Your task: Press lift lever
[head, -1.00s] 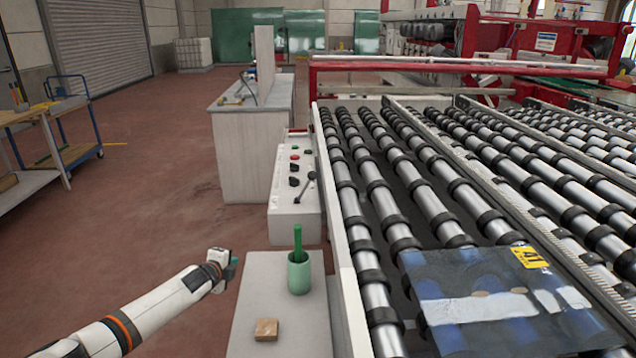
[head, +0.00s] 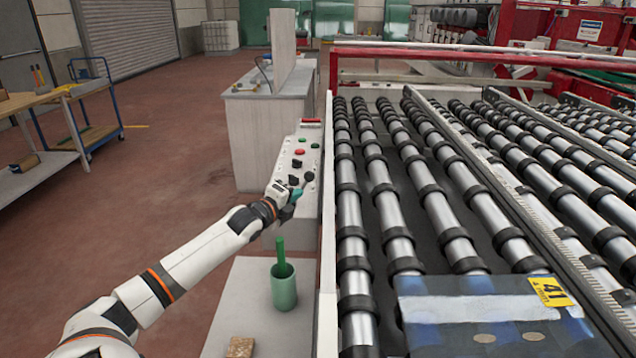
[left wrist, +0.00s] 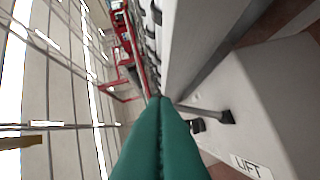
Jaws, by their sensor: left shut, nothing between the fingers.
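The lift lever is a dark rod with a round knob (head: 308,176) on the sloping grey control panel (head: 304,152). In the left wrist view the lever rod (left wrist: 205,110) rises from a dark base, near a white label reading LIFT (left wrist: 250,166). My left gripper (head: 292,205) is at the lower end of the panel, close to the lever, and hides part of it in the head view. Its teal fingers (left wrist: 160,135) are shut with nothing between them. Their tips appear close to the lever rod; I cannot tell whether they touch. My right gripper is not in view.
The roller conveyor (head: 388,210) runs along the right of the panel, with a glass sheet (head: 470,312) on it. A green cup (head: 284,290) and a wooden block (head: 240,347) stand on the low grey table (head: 228,308). Open floor lies to the left.

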